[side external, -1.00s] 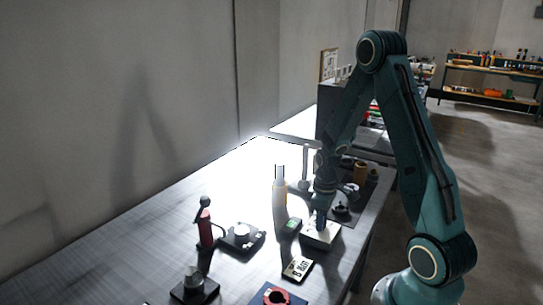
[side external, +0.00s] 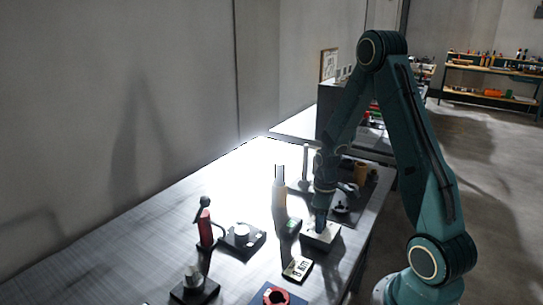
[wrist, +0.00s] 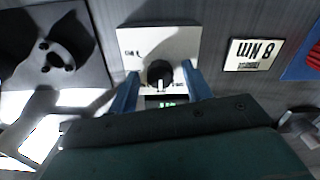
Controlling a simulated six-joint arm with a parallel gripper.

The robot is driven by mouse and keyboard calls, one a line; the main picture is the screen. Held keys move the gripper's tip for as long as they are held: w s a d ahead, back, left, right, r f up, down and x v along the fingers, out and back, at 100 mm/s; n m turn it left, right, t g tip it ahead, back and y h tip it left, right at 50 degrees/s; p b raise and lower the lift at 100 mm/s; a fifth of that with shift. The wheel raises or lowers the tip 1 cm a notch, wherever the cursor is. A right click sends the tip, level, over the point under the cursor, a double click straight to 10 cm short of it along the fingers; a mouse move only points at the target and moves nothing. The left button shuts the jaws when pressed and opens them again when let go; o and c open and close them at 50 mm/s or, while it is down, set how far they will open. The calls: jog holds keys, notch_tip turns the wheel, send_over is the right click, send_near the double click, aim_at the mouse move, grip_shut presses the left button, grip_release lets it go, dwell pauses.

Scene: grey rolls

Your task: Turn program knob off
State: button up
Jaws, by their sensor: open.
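The program knob (wrist: 160,72) is black and round with a pale pointer mark, on a white panel (wrist: 187,40) with small printed labels. In the wrist view the pointer runs toward the bottom of the picture. My gripper (wrist: 161,84) is open, with one blue finger on each side of the knob; I cannot tell whether either touches it. In the side view my gripper (side external: 320,226) points down over the white box (side external: 327,240) and hides the knob.
A small green-lit display (side external: 292,225) stands beside the box. An "8 Nm" plate (side external: 297,268) and a red ring (side external: 275,296) lie nearer the camera. A red extinguisher-like object (side external: 205,226) and a dark-based fixture (side external: 242,238) stand to the left.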

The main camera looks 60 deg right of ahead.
notch_tip(320, 180, up, 14)
dwell(1.0)
jog(key=shift+a, duration=0.1)
jog(key=s+a+r+t, duration=0.2)
jog(key=a+r, duration=0.7)
jog(key=a, duration=0.2)
jog(key=s+a+r+m+t, duration=0.2)
jog(key=s+a+r+t, duration=0.1)
jog(key=s+a, duration=0.6)
jog(key=shift+s+a+r+t, duration=0.15)
jog(key=shift+a+r+t, duration=0.15)
jog(key=shift+a+r, duration=0.15)
dwell(0.6)
